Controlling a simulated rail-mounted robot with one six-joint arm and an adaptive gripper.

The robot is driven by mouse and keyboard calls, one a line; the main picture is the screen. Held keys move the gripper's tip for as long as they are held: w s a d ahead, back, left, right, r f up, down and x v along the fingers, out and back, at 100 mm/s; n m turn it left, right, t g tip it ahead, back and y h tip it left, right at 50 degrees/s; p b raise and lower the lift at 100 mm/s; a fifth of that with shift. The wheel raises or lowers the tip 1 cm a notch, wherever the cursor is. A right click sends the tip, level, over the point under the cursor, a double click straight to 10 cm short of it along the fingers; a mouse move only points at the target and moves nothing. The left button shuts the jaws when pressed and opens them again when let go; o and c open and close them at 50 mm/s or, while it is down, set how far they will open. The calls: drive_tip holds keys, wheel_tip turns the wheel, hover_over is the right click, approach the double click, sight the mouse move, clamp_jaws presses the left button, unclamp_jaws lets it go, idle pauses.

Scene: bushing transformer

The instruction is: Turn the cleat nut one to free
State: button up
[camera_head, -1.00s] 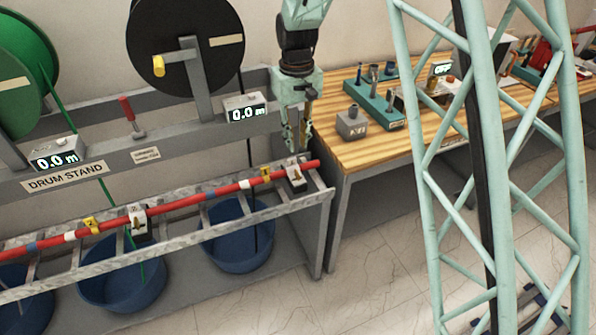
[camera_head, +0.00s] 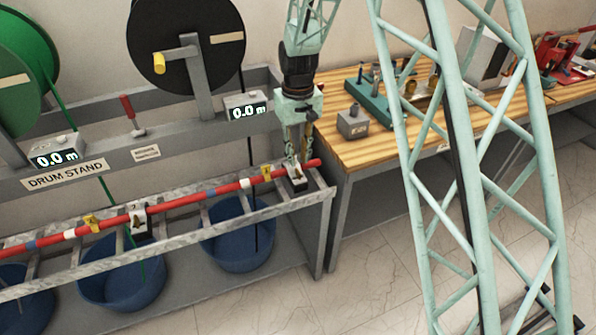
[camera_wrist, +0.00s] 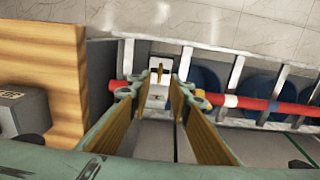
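A pale cleat with a small brass wing nut (camera_wrist: 158,76) sits at the right end of the red pole on the rail in the head view; in the wrist view it shows between my fingers. My gripper (camera_head: 300,164) points down over this cleat (camera_head: 297,183), with the fingertips close to it. In the wrist view my gripper (camera_wrist: 156,92) has its two fingers apart, with a gap around the cleat and nothing clamped. Whether a fingertip touches the cleat cannot be told. A second cleat with a brass nut (camera_head: 138,220) sits further left on the pole.
The red pole (camera_head: 200,195) carries white, blue and yellow bands along the metal ladder rail (camera_head: 180,228). Blue tubs (camera_head: 237,245) stand below. Cable drums (camera_head: 185,45) stand behind, with meters reading 0.0 m. A wooden bench (camera_head: 370,150) with a grey block (camera_head: 353,123) lies right of my gripper.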

sight(298, 171)
drive_tip(key=shift+f+b, duration=0.3)
drive_tip(key=shift+f, duration=3.05)
clamp_jaws()
